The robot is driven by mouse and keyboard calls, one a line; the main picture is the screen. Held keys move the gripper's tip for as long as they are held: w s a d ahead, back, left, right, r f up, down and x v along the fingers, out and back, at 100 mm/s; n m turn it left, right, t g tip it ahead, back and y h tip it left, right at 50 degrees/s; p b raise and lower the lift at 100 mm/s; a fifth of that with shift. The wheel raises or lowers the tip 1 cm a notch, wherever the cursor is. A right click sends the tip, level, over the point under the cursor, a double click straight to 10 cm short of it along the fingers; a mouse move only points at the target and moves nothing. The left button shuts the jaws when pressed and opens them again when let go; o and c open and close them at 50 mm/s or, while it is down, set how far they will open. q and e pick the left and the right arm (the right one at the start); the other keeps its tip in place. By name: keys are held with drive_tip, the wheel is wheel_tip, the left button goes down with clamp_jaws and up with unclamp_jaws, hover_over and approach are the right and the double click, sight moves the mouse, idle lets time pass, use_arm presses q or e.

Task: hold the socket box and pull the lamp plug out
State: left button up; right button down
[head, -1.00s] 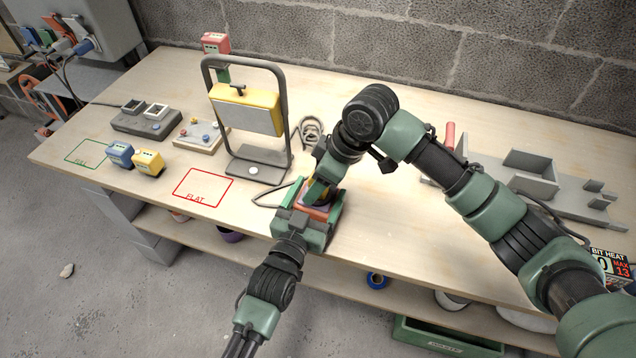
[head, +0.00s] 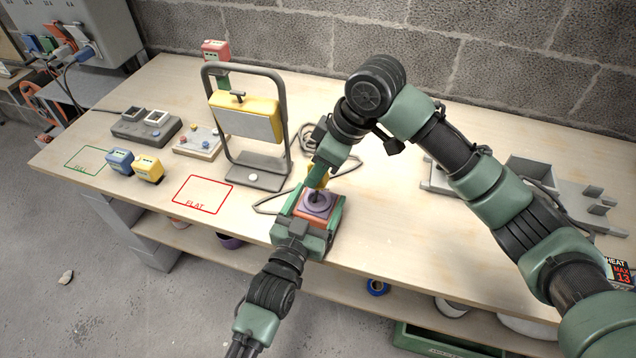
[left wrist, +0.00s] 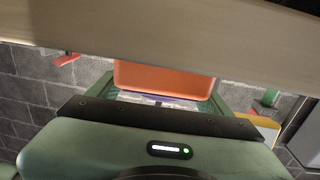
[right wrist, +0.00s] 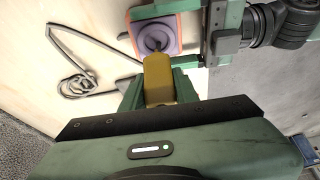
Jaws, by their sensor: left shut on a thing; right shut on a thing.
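The socket box (head: 313,219), orange with a purple face (head: 318,203), sits at the table's front edge. My left gripper (head: 308,224) is shut around its sides; the orange box also shows in the left wrist view (left wrist: 165,79). My right gripper (head: 322,170) is shut on the yellow lamp plug (right wrist: 158,78) just above the purple face. The face now shows largely bare with a dark round recess, and the plug body stands off it. I cannot tell whether its pins are fully clear. The yellow work lamp (head: 247,116) stands in its grey frame behind, to the left.
The lamp's dark cable (head: 314,136) lies coiled beside the lamp and loops near the box. A red FLAT outline (head: 202,194), blue (head: 120,161) and yellow (head: 148,165) blocks lie left. A grey tray (head: 530,176) lies right, behind my right arm.

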drive_tip(key=shift+r, duration=2.45)
drive_tip(key=shift+r, duration=1.95)
use_arm(q)
drive_tip(key=o, duration=1.6)
use_arm(e)
wheel_tip(320, 180, up, 5)
drive_tip(key=shift+f, duration=0.15)
use_arm(q)
drive_tip(key=shift+s, duration=0.1)
drive_tip(key=v, duration=1.2)
